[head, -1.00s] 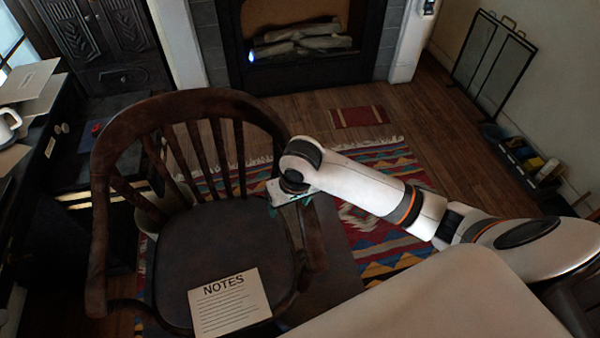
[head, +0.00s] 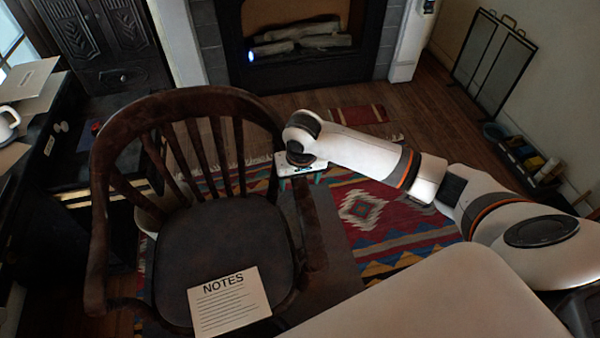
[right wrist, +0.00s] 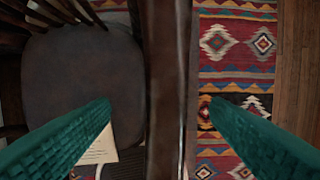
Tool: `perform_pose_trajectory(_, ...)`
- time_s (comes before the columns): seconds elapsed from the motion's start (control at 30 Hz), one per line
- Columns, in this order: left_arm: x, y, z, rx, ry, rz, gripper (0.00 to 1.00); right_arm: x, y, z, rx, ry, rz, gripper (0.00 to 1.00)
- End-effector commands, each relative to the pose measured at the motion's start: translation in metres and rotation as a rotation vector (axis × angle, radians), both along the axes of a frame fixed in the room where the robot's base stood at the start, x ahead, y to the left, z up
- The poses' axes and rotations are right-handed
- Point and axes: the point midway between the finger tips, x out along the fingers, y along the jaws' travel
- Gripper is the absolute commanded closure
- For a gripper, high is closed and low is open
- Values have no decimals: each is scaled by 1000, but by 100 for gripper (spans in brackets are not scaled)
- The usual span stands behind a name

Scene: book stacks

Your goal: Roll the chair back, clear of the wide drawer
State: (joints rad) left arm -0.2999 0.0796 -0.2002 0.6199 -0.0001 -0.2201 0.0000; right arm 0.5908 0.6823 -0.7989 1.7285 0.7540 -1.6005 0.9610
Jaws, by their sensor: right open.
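The dark wooden chair (head: 225,232) stands at centre left, its curved slatted back toward the fireplace and a paper marked NOTES (head: 228,301) on its seat. My right gripper (head: 300,182) is over the chair's right armrest, pointing down. In the right wrist view its two green fingers (right wrist: 160,108) are apart, one on each side of the armrest (right wrist: 166,60). I cannot tell how far the fingers reach below it. A dark desk (head: 60,128) with drawer fronts is at the left, close to the chair. I cannot tell which is the wide drawer. My left gripper is not in view.
A patterned rug (head: 385,215) lies under and right of the chair. Beyond it are wooden floor (head: 440,110) and a fireplace (head: 300,75). A dark carved cabinet (head: 105,50) stands at the back left. A fire screen (head: 492,65) and a tray of items (head: 525,155) line the right wall.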

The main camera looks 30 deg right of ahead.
Motion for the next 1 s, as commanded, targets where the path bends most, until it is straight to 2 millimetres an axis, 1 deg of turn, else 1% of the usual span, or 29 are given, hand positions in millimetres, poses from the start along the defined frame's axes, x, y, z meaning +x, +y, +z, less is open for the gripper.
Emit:
perform_pose_trajectory(0.03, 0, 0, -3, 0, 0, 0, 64, 1, 0, -13, 0, 4, -1, 29)
perform_pose_trajectory(0.2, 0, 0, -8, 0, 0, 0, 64, 6, -2, -46, -1, 3, -1, 29)
perform_pose_trajectory(0.4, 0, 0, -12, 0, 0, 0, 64, 10, -2, -73, 0, 1, 0, 29)
perform_pose_trajectory(0.5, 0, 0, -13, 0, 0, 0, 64, 11, -3, -81, 0, 1, 0, 29)
perform_pose_trajectory(0.6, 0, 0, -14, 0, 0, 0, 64, 12, -3, -85, 1, -1, 0, 29)
perform_pose_trajectory(0.9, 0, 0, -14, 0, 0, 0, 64, 12, -3, -86, 0, -1, 1, 29)
perform_pose_trajectory(0.97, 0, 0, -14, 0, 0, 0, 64, 12, -3, -85, 0, -1, 1, 39)
perform_pose_trajectory(1.0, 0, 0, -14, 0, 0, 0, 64, 12, -3, -85, 0, -1, 1, 45)
